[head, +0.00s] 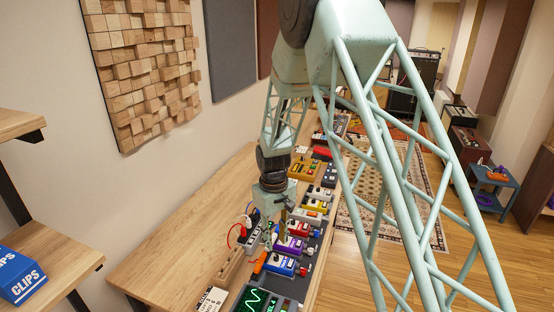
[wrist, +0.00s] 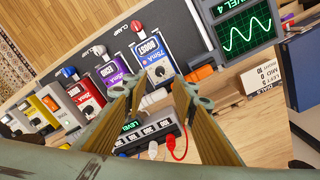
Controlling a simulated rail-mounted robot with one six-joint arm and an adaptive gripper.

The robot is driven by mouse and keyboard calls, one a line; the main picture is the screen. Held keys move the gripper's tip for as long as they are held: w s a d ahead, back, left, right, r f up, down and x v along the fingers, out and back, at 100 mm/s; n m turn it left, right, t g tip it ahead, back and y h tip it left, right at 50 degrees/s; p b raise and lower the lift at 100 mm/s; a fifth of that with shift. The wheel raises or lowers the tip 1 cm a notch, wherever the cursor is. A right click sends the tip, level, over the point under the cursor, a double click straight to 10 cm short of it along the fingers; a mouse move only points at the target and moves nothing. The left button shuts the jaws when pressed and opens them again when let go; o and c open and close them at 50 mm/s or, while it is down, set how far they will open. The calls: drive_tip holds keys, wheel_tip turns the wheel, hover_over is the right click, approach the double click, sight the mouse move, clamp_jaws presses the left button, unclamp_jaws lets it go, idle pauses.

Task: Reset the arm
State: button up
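My arm reaches down over the long wooden bench (head: 180,225) in the head view. My gripper (head: 272,230) hangs low, pointing down beside the row of pedals. In the wrist view my gripper (wrist: 157,93) shows two fingers spread apart with a clear gap. Nothing is held between them. Behind the gap is the edge of the pedal board with a white plug. The blue "BOOST" pedal (wrist: 151,52) lies just beyond the fingertips, and the purple pedal (wrist: 113,72) is to its left. I cannot tell whether a fingertip touches anything.
A power unit (wrist: 145,137) with a red cable (wrist: 181,142) sits close to the fingers. An orange piece (wrist: 200,73) and a green-trace screen (wrist: 243,32) are nearby. More pedals, including a red one (wrist: 84,95), line the board. A blue CLIPS box (head: 20,275) is on the left shelf.

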drive_tip(key=s+d+r+m+t+b, duration=0.1)
drive_tip(key=s+d+r, duration=0.45)
drive_tip(key=r, duration=0.35)
drive_tip(key=s+d+r+m+b, duration=0.1)
drive_tip(key=s+d+r+b, duration=0.1)
drive_tip(key=s+d+r, duration=0.5)
drive_tip(key=s+d+r+m+t+b, duration=0.1)
drive_tip(key=s+r, duration=0.4)
drive_tip(key=r, duration=0.6)
drive_tip(key=s+d+r+m+b, duration=0.1)
drive_tip(key=s+d, duration=0.1)
drive_tip(key=s, duration=0.8)
drive_tip(key=s+d+r+m+t+b, duration=0.1)
drive_tip(key=s+d+r+b, duration=0.1)
drive_tip(key=s, duration=0.8)
drive_tip(key=s+d+r+m+b, duration=0.1)
drive_tip(key=s+d, duration=0.3)
drive_tip(key=s, duration=0.6)
drive_tip(key=shift+r+m+t, duration=0.3)
drive_tip(key=shift+r+t, duration=0.1)
drive_tip(key=shift+r, duration=0.2)
drive_tip(key=shift+d, duration=0.1)
